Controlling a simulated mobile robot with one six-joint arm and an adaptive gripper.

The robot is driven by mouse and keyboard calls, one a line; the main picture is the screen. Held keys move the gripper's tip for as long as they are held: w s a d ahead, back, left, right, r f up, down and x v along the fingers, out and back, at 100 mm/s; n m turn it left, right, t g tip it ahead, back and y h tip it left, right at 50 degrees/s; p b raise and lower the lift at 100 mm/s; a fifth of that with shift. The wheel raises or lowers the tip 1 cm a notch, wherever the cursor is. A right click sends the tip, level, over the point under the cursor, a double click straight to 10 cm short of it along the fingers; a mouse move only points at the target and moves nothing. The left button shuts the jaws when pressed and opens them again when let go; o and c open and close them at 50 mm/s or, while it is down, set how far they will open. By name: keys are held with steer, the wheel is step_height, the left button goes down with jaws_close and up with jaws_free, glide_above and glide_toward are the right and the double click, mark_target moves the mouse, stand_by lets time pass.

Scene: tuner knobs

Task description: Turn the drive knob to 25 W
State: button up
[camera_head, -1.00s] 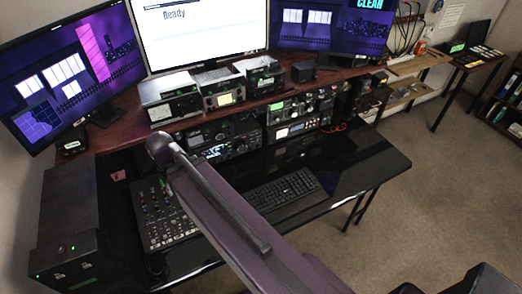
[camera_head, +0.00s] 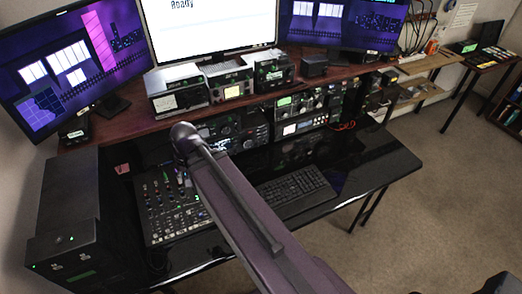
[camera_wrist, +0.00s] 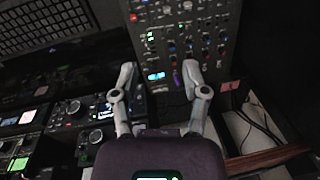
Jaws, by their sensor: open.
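I cannot pick out which control is the drive knob; no label is legible. Radios with knobs stand under the wooden shelf, including a left radio (camera_head: 235,130) and a right radio (camera_head: 300,125). In the wrist view, a radio with a large round knob (camera_wrist: 74,107) and a lit display lies left of my gripper. My gripper (camera_wrist: 160,72) is open and empty, its two fingers apart over the desk near the mixer's edge. It touches no knob that I can see.
A mixer (camera_head: 168,205) with several knobs and a keyboard (camera_head: 295,190) lie on the black desk (camera_head: 385,165). Smaller devices (camera_head: 232,82) line the shelf below the monitors. A black box (camera_head: 65,230) stands at left. Carpet (camera_head: 430,215) is clear at right.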

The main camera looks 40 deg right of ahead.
steer(key=w+d+f+m+t+y+b, duration=0.2)
steer(key=w+d+f+m+t+b, duration=0.15)
steer(key=d+f+m+b, duration=0.65)
steer(key=m+t+h+b, duration=0.3)
steer(key=m+t+b, duration=0.8)
steer(key=m+b, duration=1.5)
glide_toward(258, 146)
steer(key=s+m+p, duration=0.1)
steer(key=s+r+m+p, duration=0.1)
steer(key=s+m, duration=0.1)
steer(key=s+m+p, duration=0.1)
steer(key=shift+s+r+g+p, duration=0.2)
steer(key=shift+r+g+p, duration=0.1)
steer(key=shift+r, duration=0.1)
steer(key=shift+s+d+r+m, duration=0.15)
steer(key=shift+d+m, duration=0.1)
steer(key=shift+m, duration=0.25)
steer(key=b+x, duration=0.3)
steer(key=x, duration=1.1)
steer(key=shift+a+b, duration=0.15)
steer(key=shift+b, duration=0.25)
